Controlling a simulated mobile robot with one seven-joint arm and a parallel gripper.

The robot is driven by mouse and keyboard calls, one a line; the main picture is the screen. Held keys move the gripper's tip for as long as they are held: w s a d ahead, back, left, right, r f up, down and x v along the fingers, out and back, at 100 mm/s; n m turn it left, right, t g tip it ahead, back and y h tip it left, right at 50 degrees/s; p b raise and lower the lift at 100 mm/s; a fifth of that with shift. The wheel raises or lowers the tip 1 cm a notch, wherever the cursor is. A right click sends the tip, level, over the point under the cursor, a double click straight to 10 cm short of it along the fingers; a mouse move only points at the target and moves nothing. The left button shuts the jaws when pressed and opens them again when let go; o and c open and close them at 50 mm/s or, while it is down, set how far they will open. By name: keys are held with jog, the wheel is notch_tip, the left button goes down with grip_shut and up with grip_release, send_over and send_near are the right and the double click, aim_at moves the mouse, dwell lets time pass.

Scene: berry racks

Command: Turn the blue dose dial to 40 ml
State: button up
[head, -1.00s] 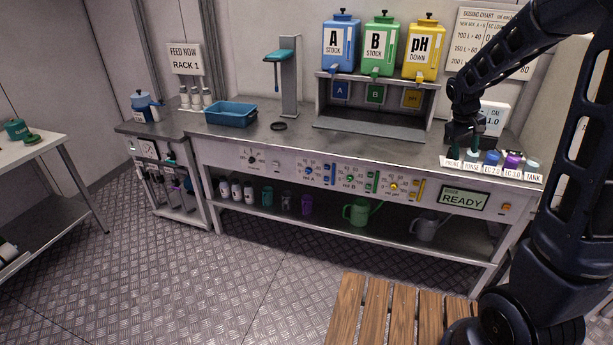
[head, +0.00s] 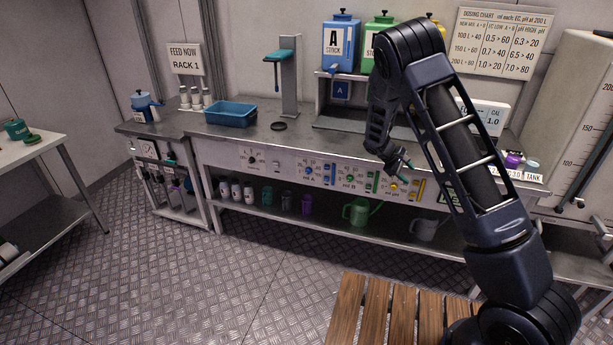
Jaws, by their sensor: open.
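The blue dose dial (head: 309,171) is a small round knob on the front panel of the bench, in the head view. Its scale marks are too small to read, so I cannot tell its setting. A blue bar (head: 330,174) is beside it on the right. My gripper (head: 405,171) is in front of the panel's right part, near the yellow dial (head: 393,187), well to the right of the blue dial. The gripper is open and holds nothing that I can see. My arm hides part of the panel's right end.
The green dial (head: 350,179) sits between the blue and yellow ones. A blue tray (head: 231,114) and a dispenser stand (head: 289,80) are on the bench top (head: 225,133). A wooden slatted platform (head: 372,310) lies in front. The floor before the panel's left part is clear.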

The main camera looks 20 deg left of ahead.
jog(key=w+a+f+n+t+h, duration=0.2)
jog(key=a+f+n+t, duration=0.15)
jog(key=a+f, duration=0.55)
jog(key=n+t+y, duration=1)
jog(key=n+t, duration=0.1)
jog(key=n, duration=0.9)
send_near(308, 172)
jog(key=w, duration=0.8)
jog(key=shift+w+a, duration=0.1)
jog(key=shift+w, duration=0.05)
jog(key=shift+c, duration=0.4)
jog(key=c, duration=0.9)
jog(key=shift+m, duration=0.25)
